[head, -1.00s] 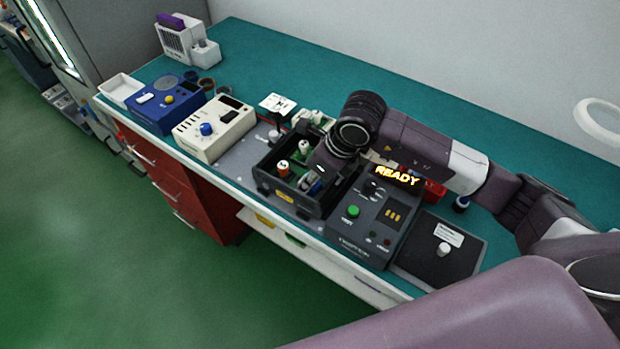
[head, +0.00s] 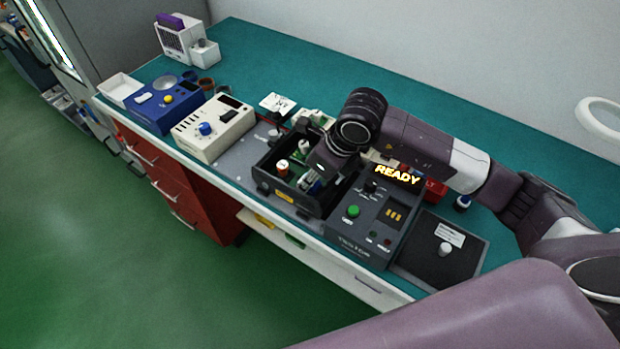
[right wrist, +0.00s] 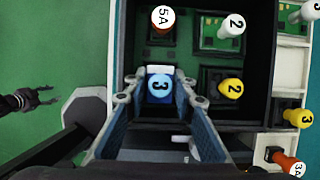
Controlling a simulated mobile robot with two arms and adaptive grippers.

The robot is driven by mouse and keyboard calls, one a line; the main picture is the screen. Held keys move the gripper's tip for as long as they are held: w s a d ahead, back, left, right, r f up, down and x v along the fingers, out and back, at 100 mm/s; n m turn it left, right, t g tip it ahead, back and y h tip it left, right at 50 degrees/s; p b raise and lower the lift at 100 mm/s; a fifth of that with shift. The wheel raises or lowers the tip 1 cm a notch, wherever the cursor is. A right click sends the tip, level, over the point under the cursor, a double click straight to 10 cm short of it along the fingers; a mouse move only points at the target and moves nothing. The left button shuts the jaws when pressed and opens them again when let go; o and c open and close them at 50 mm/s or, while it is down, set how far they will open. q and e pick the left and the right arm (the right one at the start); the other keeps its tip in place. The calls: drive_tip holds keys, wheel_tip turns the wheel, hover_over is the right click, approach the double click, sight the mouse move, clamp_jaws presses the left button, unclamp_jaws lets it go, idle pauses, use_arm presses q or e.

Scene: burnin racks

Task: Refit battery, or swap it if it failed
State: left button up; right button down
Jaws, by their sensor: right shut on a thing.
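An open black box (head: 267,181) on the bench holds sockets with round numbered caps. It also shows in the right wrist view (right wrist: 262,62). My right gripper (right wrist: 160,84) reaches down into its near right part, shut on a blue-topped piece marked 3 (right wrist: 159,88). The piece's lower end is hidden, so I cannot tell whether it is seated. An orange cap marked 5A (right wrist: 162,18), a white cap marked 2 (right wrist: 232,24) and a yellow cap marked 2 (right wrist: 230,89) stand apart from it. My left gripper (right wrist: 42,96) hangs over the floor with its fingers apart.
A dark tester (head: 352,236) with a lit READY display (head: 397,176) stands right of the box. A black plate (head: 420,259) with a knob lies beyond it. Cream (head: 210,145) and blue (head: 160,117) units stand left.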

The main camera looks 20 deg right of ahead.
drive_tip(key=shift+f+b, duration=0.45)
drive_tip(key=shift+b, duration=0.4)
idle(1.1)
drive_tip(key=shift+s+f, duration=0.2)
idle(0.3)
drive_tip(key=c, duration=1.7)
unclamp_jaws()
drive_tip(key=shift+o, duration=0.8)
drive_tip(key=shift+f, duration=0.15)
drive_tip(key=shift+w+r+p, duration=0.15)
drive_tip(key=shift+r+p, duration=0.15)
drive_tip(key=shift+r, duration=0.65)
drive_tip(key=shift+r+p, duration=0.85)
drive_tip(key=shift+r, duration=1)
drive_tip(key=shift+r, duration=0.1)
drive_tip(key=shift+r+p, duration=0.9)
drive_tip(key=shift+r, duration=1)
